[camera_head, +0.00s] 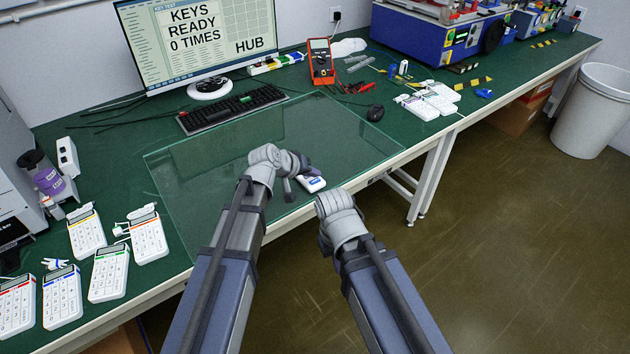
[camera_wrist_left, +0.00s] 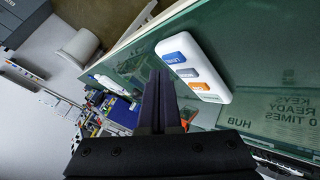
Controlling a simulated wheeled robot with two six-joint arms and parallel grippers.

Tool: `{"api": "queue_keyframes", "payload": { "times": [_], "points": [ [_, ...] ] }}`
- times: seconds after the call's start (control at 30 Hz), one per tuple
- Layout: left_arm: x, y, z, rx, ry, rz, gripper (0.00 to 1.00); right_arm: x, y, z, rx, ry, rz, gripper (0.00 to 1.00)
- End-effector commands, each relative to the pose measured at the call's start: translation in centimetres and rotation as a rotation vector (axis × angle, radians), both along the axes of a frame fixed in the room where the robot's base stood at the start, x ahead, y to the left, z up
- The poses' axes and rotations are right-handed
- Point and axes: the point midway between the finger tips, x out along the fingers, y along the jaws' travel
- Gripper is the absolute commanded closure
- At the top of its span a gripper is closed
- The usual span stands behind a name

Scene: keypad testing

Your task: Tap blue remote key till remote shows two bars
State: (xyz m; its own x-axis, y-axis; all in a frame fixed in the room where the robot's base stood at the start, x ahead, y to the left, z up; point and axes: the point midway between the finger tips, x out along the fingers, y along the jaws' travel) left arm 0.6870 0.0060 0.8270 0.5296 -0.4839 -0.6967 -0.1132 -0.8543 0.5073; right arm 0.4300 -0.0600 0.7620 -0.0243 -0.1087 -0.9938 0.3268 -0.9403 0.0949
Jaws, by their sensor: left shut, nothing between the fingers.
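The white remote (camera_head: 312,186) lies on the glass mat near the table's front edge, partly hidden by my left gripper (camera_head: 303,165). In the left wrist view the remote (camera_wrist_left: 217,88) shows a blue key (camera_wrist_left: 174,57), a grey patch (camera_wrist_left: 187,73) and an orange key (camera_wrist_left: 200,86). No bars can be made out on it. My left gripper (camera_wrist_left: 159,74) is shut and empty, its tips close beside the blue key in that view. Whether they touch it cannot be told. My right arm ends at its wrist right of the remote; its fingers are hidden.
The monitor (camera_head: 200,38) reads "KEYS READY 0 TIMES HUB". White keypads (camera_head: 148,238) lie at the left. The mat around the remote is clear.

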Motion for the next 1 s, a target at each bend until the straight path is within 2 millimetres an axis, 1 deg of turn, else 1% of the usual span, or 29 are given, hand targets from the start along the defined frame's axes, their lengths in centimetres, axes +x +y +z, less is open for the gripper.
{"api": "queue_keyframes", "payload": {
  "times": [0.6, 0.9, 1.0],
  "points": [
    [0.01, 0.00, -0.01, 0.000, 0.000, 0.000, 1.00, 0.00, 0.00, -0.01, 0.000, 0.000, 0.000, 1.00],
    [0.01, -0.01, -0.90, 0.000, 0.000, 0.000, 1.00, 0.00, -0.01, -0.89, 0.000, 0.000, 0.000, 1.00],
    [0.00, 0.00, -0.89, 0.000, 0.000, 0.000, 1.00, 0.00, 0.01, -0.89, 0.000, 0.000, 0.000, 1.00]
  ]
}}
